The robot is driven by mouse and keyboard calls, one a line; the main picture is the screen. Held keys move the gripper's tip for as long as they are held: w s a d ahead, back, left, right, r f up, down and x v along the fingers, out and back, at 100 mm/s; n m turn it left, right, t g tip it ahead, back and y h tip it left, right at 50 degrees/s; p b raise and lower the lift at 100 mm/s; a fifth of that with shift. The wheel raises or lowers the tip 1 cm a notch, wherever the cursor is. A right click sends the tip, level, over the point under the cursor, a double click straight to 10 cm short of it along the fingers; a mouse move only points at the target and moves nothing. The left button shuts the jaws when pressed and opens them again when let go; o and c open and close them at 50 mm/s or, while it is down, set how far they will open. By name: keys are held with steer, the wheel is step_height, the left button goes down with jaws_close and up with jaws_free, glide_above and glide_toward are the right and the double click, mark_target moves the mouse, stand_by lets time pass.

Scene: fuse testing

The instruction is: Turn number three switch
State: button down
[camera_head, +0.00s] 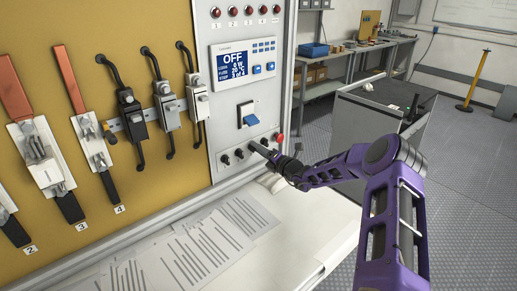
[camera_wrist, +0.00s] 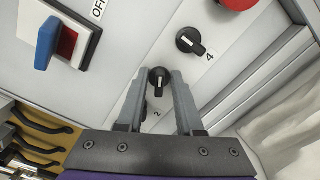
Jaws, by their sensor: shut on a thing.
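The number three switch is a black rotary knob (camera_wrist: 158,78) with a white pointer mark. In the wrist view it sits between the two grey fingers of my gripper (camera_wrist: 160,82), which is shut on it. Its own label is hidden; the labels 2 and 4 show on either side. In the head view my gripper (camera_head: 258,148) reaches the lower part of the grey control panel (camera_head: 223,130), at the right end of the visible knobs. The number four knob (camera_wrist: 190,41) is free, to the upper right in the wrist view.
A red button (camera_head: 279,137) and a blue rocker switch (camera_head: 250,119) are close to the knobs. The display (camera_head: 233,65) reads OFF. Papers (camera_head: 190,250) lie on the white bench (camera_head: 290,235) below. Lever switches hang on the yellow board (camera_head: 100,190) at left.

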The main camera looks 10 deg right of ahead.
stand_by(0.3)
steer(key=c, duration=0.9)
jaws_free()
steer(key=v, duration=1.7)
steer(key=shift+s+d, duration=0.15)
steer(key=shift+s, duration=0.05)
